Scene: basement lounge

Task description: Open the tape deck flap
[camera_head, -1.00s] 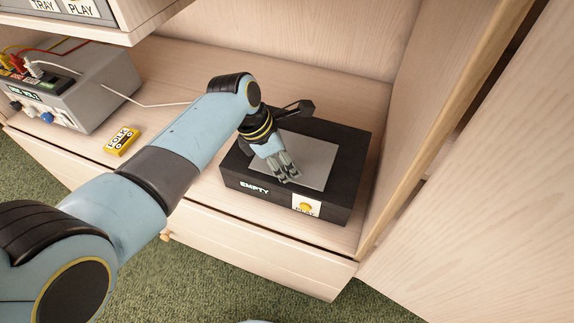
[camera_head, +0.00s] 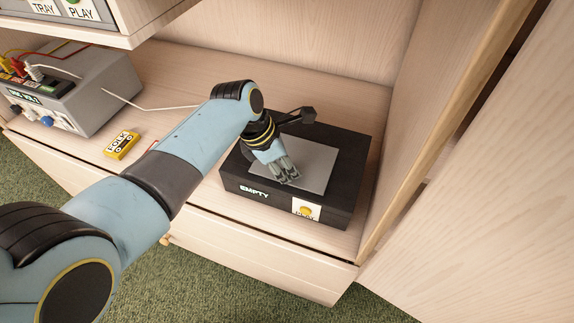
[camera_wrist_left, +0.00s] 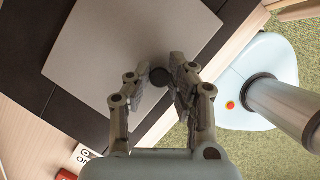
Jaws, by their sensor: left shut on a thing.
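The tape deck (camera_head: 235,181) is a black box on the wooden shelf, with a glowing "EMPTY" sign and a yellow PLAY button (camera_head: 305,211) on its front. Its grey flap (camera_head: 312,160) lies flat over the top, looking closed; it also fills the upper part of the left wrist view (camera_wrist_left: 125,40). My left gripper (camera_head: 289,178) points down at the flap's front part. In the left wrist view its fingers (camera_wrist_left: 160,74) are shut around a small dark round knob (camera_wrist_left: 159,78) on the flap, partly hidden by the fingers. My right gripper is not in view.
A yellow cassette (camera_head: 122,145) lies on the shelf to the left. A grey device with coloured cables (camera_head: 92,95) stands at the far left. A wooden side panel (camera_head: 420,110) rises close to the deck's right. An upper shelf (camera_head: 125,30) overhangs at top left.

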